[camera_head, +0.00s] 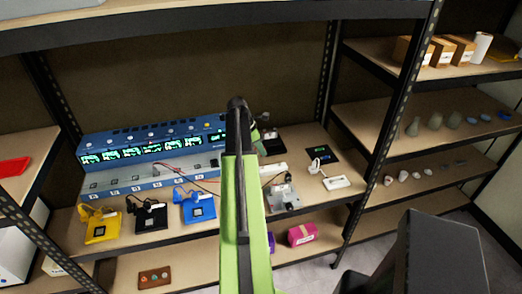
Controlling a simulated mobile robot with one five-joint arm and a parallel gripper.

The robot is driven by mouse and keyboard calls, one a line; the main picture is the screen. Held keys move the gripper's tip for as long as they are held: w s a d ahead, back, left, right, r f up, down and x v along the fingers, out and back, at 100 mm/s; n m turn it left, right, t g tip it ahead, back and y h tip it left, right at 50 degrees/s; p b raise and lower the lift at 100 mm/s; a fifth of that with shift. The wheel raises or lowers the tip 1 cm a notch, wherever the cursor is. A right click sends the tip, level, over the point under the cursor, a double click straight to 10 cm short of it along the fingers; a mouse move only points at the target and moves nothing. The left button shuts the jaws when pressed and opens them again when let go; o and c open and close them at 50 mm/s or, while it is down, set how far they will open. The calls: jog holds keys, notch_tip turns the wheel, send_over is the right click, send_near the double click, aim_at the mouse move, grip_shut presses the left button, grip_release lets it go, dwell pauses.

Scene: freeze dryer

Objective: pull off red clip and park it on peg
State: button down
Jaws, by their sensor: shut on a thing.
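My green and dark arm (246,215) rises through the middle of the view and ends at a dark joint near the back of the shelf. A long blue unit (152,142) with several lit green displays stands on the shelf at left. Thin red and black leads (180,172) run from its lower front toward the arm. I cannot make out a red clip or a peg for certain at this size.
Yellow (103,226), black (151,214) and blue (199,207) devices stand along the shelf front. A grey device (283,195) and a white one (336,183) lie right of my arm. A pink roll (302,234) is below. Dark uprights and an upper shelf frame the space.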

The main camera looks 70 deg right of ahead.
jog(key=shift+f, duration=0.15)
jog(key=shift+f+b, duration=2.9)
jog(key=shift+f, duration=0.05)
jog(key=shift+f+b, duration=1.2)
jog(key=c, duration=1.3)
grip_release()
jog(key=shift+r, duration=0.1)
